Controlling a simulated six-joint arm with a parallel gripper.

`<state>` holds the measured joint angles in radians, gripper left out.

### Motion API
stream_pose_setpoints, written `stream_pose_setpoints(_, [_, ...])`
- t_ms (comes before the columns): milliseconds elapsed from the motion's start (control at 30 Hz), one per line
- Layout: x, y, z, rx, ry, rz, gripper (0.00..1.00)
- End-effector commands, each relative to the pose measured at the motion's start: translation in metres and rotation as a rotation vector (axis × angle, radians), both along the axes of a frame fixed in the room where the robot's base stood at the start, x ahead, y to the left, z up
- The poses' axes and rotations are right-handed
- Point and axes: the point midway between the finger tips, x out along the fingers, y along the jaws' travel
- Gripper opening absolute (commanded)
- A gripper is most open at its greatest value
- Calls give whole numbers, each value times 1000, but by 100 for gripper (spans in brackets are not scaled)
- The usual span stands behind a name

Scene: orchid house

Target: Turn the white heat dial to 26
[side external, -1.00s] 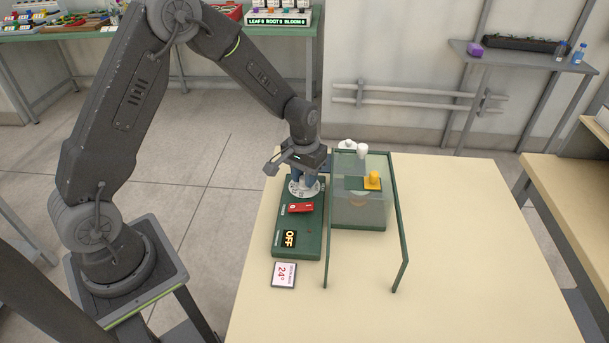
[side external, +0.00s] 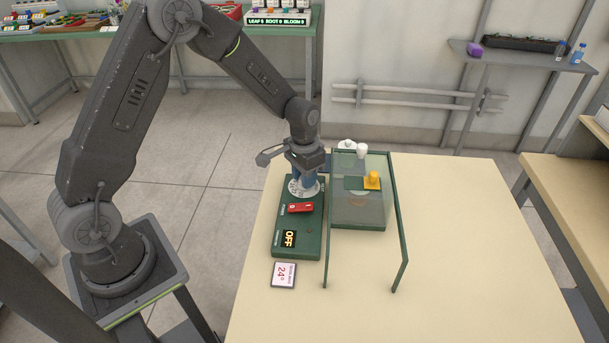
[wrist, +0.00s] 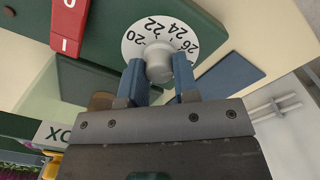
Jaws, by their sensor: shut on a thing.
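The white heat dial (side external: 294,191) sits at the far end of the green control box (side external: 283,222). In the wrist view, the dial face (wrist: 132,46) shows 20, 22, 24 and 26 around a round grey-white knob (wrist: 158,63). My gripper (wrist: 160,80) has its blue fingers on both sides of the knob and is shut on it. In the side view, my gripper (side external: 305,180) comes down from above and hides part of the dial. I cannot make out a pointer mark, so the exact setting cannot be told.
A green frame (side external: 401,235) and a yellow-orange knob (side external: 373,179) stand close right. The table's right side is clear.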

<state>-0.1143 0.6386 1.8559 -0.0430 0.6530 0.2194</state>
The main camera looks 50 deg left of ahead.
Motion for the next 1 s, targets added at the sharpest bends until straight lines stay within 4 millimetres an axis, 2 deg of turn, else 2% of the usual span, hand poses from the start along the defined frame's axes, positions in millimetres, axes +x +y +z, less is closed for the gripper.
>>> stream_pose_setpoints(133, [1,0,1,0,-2,1,4])
stream_pose_setpoints(167, [1,0,1,0,-2,2,31])
stream_pose_setpoints(400, [0,0,0,0,-1,2,54])
stream_pose_setpoints(633, [0,0,1,0,-1,2,54])
stream_pose_setpoints(767, [1,0,8,0,-2,2,54])
stream_pose_setpoints(867, [1,1,24,1,-5,2,54])
stream_pose_setpoints(1000, [1,2,54,1,-7,2,54])
